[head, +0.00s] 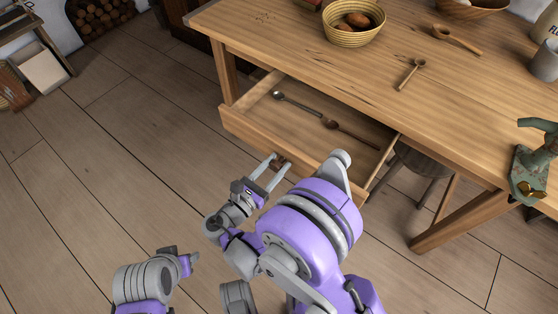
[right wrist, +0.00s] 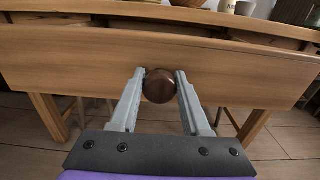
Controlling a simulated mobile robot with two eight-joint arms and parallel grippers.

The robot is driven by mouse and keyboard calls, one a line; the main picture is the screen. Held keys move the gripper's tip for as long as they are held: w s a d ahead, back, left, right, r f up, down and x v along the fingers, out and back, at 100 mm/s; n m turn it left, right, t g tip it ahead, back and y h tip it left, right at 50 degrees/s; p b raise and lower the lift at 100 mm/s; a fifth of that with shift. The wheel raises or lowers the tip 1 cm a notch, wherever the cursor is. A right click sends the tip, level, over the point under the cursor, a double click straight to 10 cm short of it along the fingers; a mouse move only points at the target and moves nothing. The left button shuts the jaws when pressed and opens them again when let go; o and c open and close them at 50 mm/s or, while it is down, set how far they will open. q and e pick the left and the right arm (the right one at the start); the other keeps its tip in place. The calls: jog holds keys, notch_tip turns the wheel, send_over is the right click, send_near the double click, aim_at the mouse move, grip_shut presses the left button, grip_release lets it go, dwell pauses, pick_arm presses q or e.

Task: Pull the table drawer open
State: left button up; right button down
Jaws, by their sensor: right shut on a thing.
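The table drawer (head: 240,125) stands pulled out from the wooden table (head: 330,62), and its inside shows in the head view. A metal spoon and a wooden spoon (head: 350,131) lie in it. The drawer front (right wrist: 70,65) fills much of the right wrist view. Its round dark knob (right wrist: 159,86) sits between the fingers of my right gripper (right wrist: 160,88), which is shut on it. In the head view my right gripper (head: 274,170) is at the drawer front. My left gripper (head: 190,260) shows only in part at the lower left, away from the drawer; its fingers are unclear.
On the tabletop are a basket (head: 353,38) of bread, wooden spoons (head: 411,73), a bowl (head: 470,8) and a grey cup (head: 545,62). A stool (head: 425,163) stands under the table. A green metal object (head: 532,165) is at the right edge.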

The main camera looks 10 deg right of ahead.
jog(key=shift+c, duration=2)
grip_release()
